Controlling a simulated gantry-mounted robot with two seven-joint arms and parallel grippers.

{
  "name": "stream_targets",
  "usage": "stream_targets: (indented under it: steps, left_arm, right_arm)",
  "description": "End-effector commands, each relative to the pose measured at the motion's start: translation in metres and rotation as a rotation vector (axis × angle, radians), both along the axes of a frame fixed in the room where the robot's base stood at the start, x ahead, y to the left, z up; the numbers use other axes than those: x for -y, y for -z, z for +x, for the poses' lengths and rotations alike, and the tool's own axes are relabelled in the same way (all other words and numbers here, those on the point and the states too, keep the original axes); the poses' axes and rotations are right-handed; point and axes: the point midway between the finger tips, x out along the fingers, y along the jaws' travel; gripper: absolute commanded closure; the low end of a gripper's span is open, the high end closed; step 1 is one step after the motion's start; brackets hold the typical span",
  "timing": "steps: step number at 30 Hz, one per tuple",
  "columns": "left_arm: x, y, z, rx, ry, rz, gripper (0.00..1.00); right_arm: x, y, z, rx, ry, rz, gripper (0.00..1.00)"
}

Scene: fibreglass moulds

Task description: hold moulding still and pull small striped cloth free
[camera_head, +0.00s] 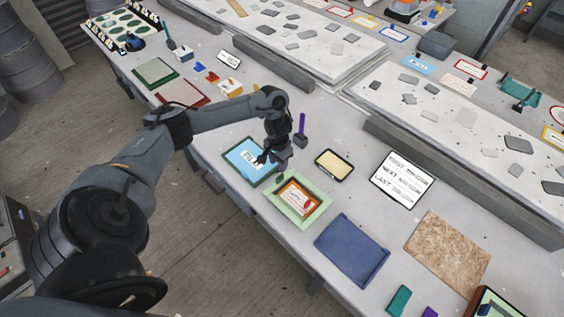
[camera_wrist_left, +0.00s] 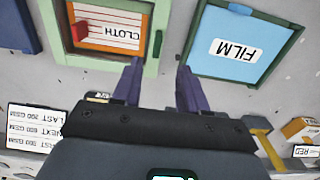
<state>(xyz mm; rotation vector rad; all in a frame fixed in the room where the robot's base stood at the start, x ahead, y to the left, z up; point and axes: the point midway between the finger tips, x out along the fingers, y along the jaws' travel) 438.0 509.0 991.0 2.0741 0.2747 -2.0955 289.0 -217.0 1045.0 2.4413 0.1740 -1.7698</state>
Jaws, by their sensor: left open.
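A pale green frame (camera_head: 274,209) lies on the table with an orange-bordered inset marked CLOTH (camera_head: 297,198). In the left wrist view, the frame (camera_wrist_left: 151,68) shows at the upper left, its orange inset (camera_wrist_left: 108,47) holding a white label and a small red piece (camera_wrist_left: 79,31). My left gripper (camera_head: 272,160) hangs above the table between the frame and the blue FILM tray. Its purple fingers (camera_wrist_left: 160,82) are apart with nothing between them. My right gripper is not in view.
The blue FILM tray (camera_head: 239,158) is beside the frame. A yellow pad (camera_head: 335,165), a purple-handled tool (camera_head: 301,128), a dark blue mat (camera_head: 351,250), a text card (camera_head: 402,180) and a brown board (camera_head: 447,252) lie around. Bare table separates the pad and card.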

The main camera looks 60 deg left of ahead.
Motion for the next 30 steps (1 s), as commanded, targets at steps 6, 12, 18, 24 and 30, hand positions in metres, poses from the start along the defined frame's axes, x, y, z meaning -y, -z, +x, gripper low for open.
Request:
stream_targets:
  steps: [6, 12, 18, 24, 30]
  left_arm:
    - [0.002, 0.017, 0.005, 0.010, 0.000, -0.003, 0.57]
    - [0.002, 0.049, 0.005, 0.010, 0.000, -0.003, 0.57]
    - [0.002, 0.076, 0.005, 0.010, 0.001, -0.002, 0.57]
    - [0.001, 0.095, 0.005, 0.011, 0.001, -0.001, 0.57]
    - [0.001, 0.103, 0.005, 0.011, 0.002, 0.000, 0.57]
  right_arm:
    - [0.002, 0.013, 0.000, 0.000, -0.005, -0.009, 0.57]
    - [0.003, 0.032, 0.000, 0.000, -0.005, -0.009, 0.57]
    - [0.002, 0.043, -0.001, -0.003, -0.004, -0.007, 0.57]
    - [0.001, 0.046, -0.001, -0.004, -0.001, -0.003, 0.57]
    - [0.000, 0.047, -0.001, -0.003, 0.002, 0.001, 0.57]
